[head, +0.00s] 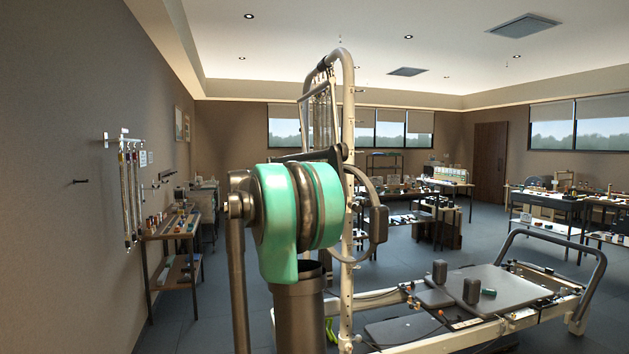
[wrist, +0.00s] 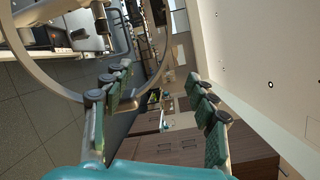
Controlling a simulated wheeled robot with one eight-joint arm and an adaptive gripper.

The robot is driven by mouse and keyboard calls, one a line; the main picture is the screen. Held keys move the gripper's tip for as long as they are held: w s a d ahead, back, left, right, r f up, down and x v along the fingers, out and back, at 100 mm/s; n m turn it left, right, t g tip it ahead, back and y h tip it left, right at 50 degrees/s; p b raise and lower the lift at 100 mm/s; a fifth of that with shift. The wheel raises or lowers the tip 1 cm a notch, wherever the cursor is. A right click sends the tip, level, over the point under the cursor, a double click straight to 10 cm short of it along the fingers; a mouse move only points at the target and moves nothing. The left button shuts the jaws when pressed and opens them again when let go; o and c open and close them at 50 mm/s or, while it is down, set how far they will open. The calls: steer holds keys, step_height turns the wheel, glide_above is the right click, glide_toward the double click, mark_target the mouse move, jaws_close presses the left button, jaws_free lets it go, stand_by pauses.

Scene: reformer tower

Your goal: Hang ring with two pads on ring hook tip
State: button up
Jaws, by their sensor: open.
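The ring with two pads shows in the head view as a dark hoop (head: 371,184) beside the tower's pale upright, with one dark pad (head: 379,225) on its right side. The rest of the hoop is hidden behind my arm. In the wrist view a large grey hoop (wrist: 39,82), likely this ring, curves across the upper left and passes by the left finger; contact cannot be told. My gripper (wrist: 162,108) is open, its green-padded fingers wide apart with nothing clearly between them. It is mostly hidden in the head view. I cannot make out the ring hook tip with certainty.
The white tower frame (head: 347,120) stands right behind my arm. The reformer bed (head: 480,290) extends to the right. A dark peg (head: 80,182) juts from the left wall, near a shelf table (head: 172,235). Work tables (head: 545,200) stand farther back. Floor is open at left centre.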

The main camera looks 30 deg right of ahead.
steer(key=shift+w+a, duration=0.2)
steer(key=shift+a, duration=0.7)
steer(key=shift+w+a, duration=0.25)
steer(key=shift+a, duration=0.65)
steer(key=shift+w+a, duration=0.2)
steer(key=shift+a, duration=0.7)
